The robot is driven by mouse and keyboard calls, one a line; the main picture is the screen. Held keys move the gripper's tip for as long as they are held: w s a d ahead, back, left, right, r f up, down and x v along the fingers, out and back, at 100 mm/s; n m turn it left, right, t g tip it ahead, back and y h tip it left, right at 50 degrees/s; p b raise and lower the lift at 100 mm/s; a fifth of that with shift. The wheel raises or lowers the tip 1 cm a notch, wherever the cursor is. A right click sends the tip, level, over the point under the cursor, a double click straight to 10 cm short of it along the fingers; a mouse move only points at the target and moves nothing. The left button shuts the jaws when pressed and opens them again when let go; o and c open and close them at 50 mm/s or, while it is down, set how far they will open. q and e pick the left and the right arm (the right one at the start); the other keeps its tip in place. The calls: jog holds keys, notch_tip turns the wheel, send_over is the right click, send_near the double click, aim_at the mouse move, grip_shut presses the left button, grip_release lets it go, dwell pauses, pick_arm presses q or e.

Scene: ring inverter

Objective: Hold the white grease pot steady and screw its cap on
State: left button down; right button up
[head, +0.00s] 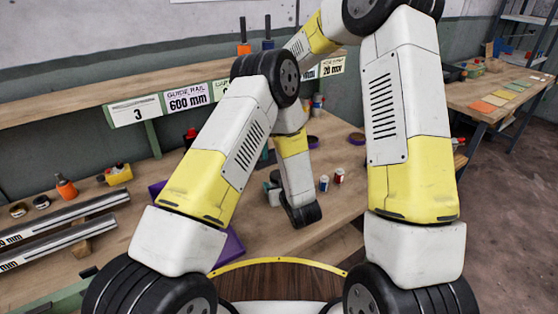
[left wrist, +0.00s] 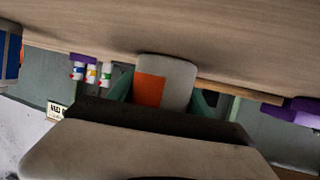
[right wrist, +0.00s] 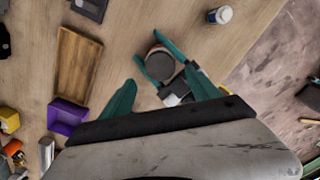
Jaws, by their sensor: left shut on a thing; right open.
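In the left wrist view the pale grease pot (left wrist: 182,72) with an orange label sits between the green fingers of my left gripper (left wrist: 163,92), which is shut on it. In the right wrist view the pot (right wrist: 157,47) appears from above with a dark grey round top (right wrist: 160,67); I cannot tell whether this is the cap or the open mouth. The left gripper's teal fingers lie beside it. My right gripper (right wrist: 161,80) is open, its fingertips apart on either side of the line to the pot. My arms largely hide this area in the head view.
A wooden tray (right wrist: 97,48) and a purple bin (right wrist: 67,113) lie left in the right wrist view. A white-and-blue bottle (right wrist: 220,15) stands near the bench edge; a red-and-white one (head: 339,175) is close by. Purple bins and rails occupy the bench's left side.

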jog(key=shift+r+n, duration=0.4)
jog(key=shift+r, duration=0.3)
jog(key=shift+f, duration=4)
jog(key=c, duration=1.5)
jog(key=m, duration=0.3)
